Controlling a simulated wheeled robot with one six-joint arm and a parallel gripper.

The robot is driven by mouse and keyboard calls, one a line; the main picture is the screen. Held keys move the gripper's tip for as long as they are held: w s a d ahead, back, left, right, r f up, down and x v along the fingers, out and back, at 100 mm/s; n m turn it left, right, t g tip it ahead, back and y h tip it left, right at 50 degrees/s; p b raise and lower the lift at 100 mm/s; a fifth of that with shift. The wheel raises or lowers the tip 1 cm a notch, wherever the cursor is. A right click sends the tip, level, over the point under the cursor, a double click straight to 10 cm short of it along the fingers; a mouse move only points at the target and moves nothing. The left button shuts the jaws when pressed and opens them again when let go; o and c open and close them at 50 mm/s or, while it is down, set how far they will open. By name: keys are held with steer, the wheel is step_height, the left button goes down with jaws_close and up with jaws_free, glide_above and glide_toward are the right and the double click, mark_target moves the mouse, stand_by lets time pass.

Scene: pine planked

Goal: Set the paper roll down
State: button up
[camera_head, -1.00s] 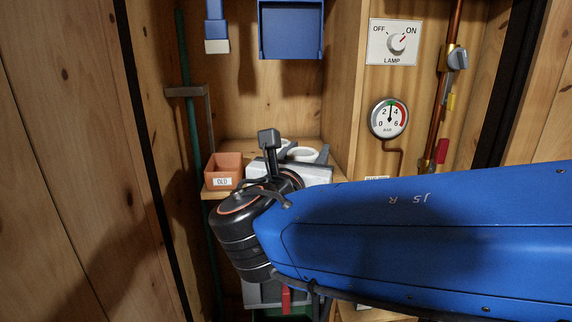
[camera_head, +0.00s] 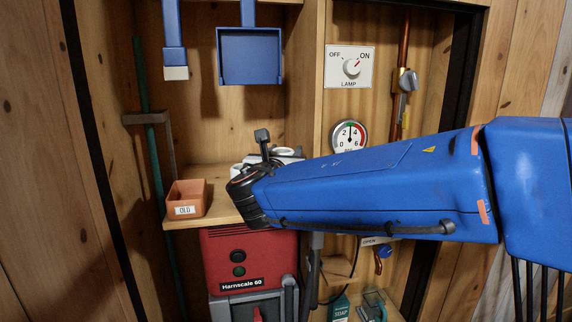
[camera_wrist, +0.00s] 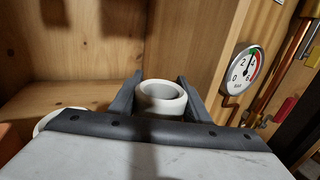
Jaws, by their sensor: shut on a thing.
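The paper roll (camera_wrist: 155,106) is a short white hollow cylinder, upright with its open end up in the wrist view. My gripper (camera_wrist: 160,80) is shut on it, with one dark finger on either side. In the head view, my blue arm and dark wrist hide most of the gripper and the roll over the wooden shelf (camera_head: 219,214). Whether the roll's base touches the shelf is hidden.
Another white round thing (camera_wrist: 44,121) is partly hidden at the left in the wrist view. A terracotta box labelled OLD (camera_head: 187,197) stands at the shelf's left. A blue tray-like holder (camera_head: 249,56) hangs above. A pressure gauge (camera_head: 349,137) is at the right.

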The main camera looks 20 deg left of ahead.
steer(key=shift+w+a, duration=0.1)
steer(key=shift+w, duration=0.45)
steer(key=shift+w+f, duration=0.1)
steer(key=shift+f, duration=1.7)
steer(key=shift+f, duration=0.15)
steer(key=o, duration=1.2)
steer(key=shift+r, duration=0.2)
steer(key=s, duration=0.4)
steer(key=s+d, duration=0.1)
steer(key=s, duration=0.7)
steer(key=shift+d, duration=0.4)
